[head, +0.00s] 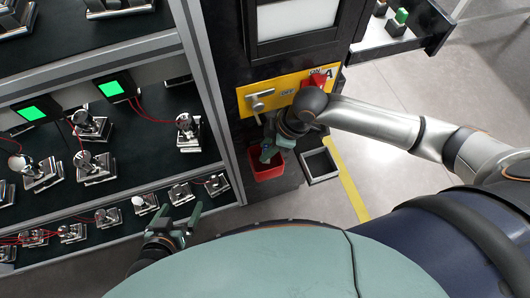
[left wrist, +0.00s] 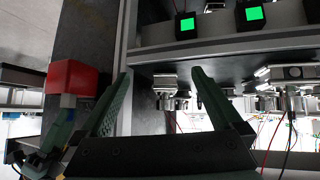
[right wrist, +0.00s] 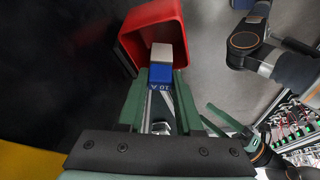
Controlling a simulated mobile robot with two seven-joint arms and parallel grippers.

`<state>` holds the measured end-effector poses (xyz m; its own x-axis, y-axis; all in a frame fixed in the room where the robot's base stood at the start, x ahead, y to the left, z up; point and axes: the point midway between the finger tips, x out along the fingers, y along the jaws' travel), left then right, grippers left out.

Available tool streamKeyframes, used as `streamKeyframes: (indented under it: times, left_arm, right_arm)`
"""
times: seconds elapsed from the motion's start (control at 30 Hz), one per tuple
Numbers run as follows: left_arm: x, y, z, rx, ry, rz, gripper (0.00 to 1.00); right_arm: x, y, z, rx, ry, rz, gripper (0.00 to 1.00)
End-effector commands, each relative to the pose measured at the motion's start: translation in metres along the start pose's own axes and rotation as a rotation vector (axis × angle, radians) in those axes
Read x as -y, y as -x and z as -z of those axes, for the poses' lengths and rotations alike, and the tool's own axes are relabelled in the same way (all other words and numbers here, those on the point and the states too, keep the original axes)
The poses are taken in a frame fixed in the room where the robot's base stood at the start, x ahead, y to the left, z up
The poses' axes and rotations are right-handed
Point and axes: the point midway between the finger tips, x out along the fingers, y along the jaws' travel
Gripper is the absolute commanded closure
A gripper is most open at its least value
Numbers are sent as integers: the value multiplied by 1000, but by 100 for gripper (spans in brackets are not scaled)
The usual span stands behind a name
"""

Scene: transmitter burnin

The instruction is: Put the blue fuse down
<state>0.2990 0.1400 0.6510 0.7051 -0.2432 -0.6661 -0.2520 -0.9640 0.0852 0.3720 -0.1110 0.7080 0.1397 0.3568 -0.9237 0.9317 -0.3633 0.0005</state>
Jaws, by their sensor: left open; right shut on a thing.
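The blue fuse (right wrist: 160,72) has a silver end cap and a "10 A" mark. It is between the fingers of my right gripper (right wrist: 161,82), which is shut on it. Its capped end points at the opening of a red bin (right wrist: 133,29) and overlaps it in the right wrist view. In the head view my right gripper (head: 268,152) is above the red bin (head: 266,173), below the yellow panel; the fuse is hard to make out there. My left gripper (head: 186,219) is open and empty in front of the lower shelf; its spread fingers show in the left wrist view (left wrist: 160,78).
The yellow panel (head: 285,92) above carries a lever and a red handle. Shelves at left hold several wired devices and green screens (head: 37,109). Open floor (head: 400,185) is at right.

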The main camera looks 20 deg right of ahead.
Motion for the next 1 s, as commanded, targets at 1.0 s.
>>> streamKeyframes:
  times: [1.0]
  left_arm:
    - [3,-28,-30,1,-17,-7,0]
  right_arm:
    - [0,-39,-16,0,15,4,100]
